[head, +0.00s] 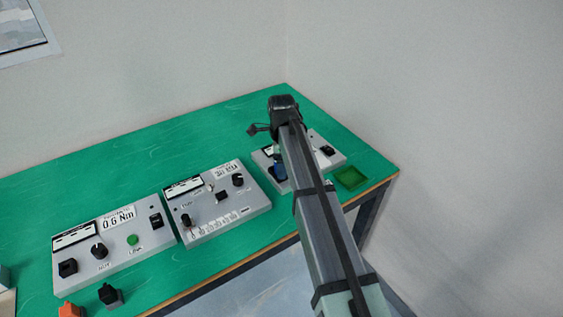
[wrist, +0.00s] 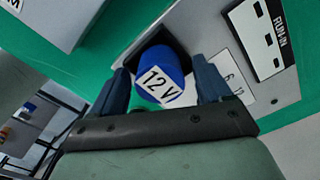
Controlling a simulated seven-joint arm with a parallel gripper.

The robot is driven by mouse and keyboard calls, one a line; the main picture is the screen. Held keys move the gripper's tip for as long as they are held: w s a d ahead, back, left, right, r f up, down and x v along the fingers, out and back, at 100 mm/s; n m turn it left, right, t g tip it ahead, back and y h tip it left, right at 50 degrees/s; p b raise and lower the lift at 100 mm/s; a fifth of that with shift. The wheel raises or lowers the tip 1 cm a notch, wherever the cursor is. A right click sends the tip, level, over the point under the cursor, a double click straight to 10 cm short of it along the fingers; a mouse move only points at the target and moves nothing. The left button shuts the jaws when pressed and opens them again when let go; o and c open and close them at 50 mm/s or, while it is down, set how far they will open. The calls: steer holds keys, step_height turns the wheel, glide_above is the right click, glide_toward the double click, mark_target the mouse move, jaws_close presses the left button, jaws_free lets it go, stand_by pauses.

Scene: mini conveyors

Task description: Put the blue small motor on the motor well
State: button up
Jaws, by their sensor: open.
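The blue small motor (wrist: 162,66) shows in the wrist view with a white "12 V" label facing the camera. It is between the fingers of my gripper (wrist: 162,88), which are open on either side of it. Behind the motor is a dark square patch (wrist: 146,42) on the grey run-in panel (wrist: 215,45), which looks like the motor well. The motor appears to be at this well, but its lower end is hidden, so I cannot tell how deep it sits. In the head view a small blue patch, likely the motor (head: 279,172), shows beside my arm at the right-hand panel.
Two grey control panels, the middle one (head: 250,202) and the left one (head: 80,275), stand to the left. A black block (head: 110,294) and an orange piece (head: 71,311) are at the front left.

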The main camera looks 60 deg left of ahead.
step_height(320, 180, up, 12)
steer(key=shift+r, duration=0.2)
stand_by(0.6)
steer(key=shift+o, duration=0.4)
stand_by(0.7)
steer(key=shift+o, duration=0.9)
steer(key=shift+w+d, duration=0.1)
steer(key=shift+w, duration=0.15)
steer(key=shift+o, duration=0.8)
steer(key=shift+m, duration=0.3)
steer(key=w, duration=0.1)
steer(key=w+r, duration=0.1)
steer(key=w, duration=0.3)
steer(key=shift+d+r, duration=0.4)
steer(key=w+a+r+n, duration=0.2)
steer(key=w+r+n, duration=0.25)
steer(key=n, duration=0.25)
step_height(320, 180, down, 11)
steer(key=shift+w, duration=0.25)
steer(key=shift+d, duration=0.1)
